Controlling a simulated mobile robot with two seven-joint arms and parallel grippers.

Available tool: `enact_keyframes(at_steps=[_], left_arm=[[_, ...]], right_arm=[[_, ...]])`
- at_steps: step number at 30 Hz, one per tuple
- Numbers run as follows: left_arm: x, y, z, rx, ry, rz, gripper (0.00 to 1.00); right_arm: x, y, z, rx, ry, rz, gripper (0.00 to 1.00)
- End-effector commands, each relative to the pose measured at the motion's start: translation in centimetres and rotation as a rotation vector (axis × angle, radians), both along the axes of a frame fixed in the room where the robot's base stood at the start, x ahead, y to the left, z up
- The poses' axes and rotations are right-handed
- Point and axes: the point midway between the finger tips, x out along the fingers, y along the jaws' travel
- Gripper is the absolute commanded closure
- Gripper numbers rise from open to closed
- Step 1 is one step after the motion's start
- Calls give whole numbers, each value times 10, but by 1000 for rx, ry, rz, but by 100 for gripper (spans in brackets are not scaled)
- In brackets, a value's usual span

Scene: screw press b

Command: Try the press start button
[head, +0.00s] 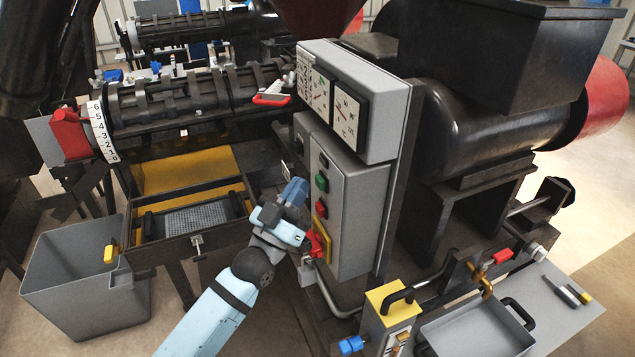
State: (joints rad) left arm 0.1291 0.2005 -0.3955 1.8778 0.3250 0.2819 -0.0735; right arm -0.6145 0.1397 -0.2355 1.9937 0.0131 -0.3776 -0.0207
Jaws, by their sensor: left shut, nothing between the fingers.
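The grey control box (357,215) of the press stands in the middle of the view. Its left-facing panel carries a green button (322,182), a red button (322,207) below it, and a red knob (318,244) by a yellow plate (321,226). No lettering for the start button is readable. My left gripper (297,190) is shut and empty, just left of the green button in the picture. A gap shows between its tip and the button; the depth between them is hard to judge. My right gripper is not in view.
Two dial gauges (333,104) sit above the panel. The slatted press barrel (190,103) lies behind left, over a mesh tray (196,220). A grey bin (75,280) stands left. A yellow block (391,304) and grey tray (478,330) are at lower right.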

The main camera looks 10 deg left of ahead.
Motion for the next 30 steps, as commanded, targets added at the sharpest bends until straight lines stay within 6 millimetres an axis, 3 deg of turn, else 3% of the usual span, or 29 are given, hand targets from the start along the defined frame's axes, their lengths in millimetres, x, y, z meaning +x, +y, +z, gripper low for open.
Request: enact_keyframes(at_steps=[30], left_arm=[[5, -7, 0, 0, 0, 0, 100]], right_arm=[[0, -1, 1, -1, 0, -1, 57]])
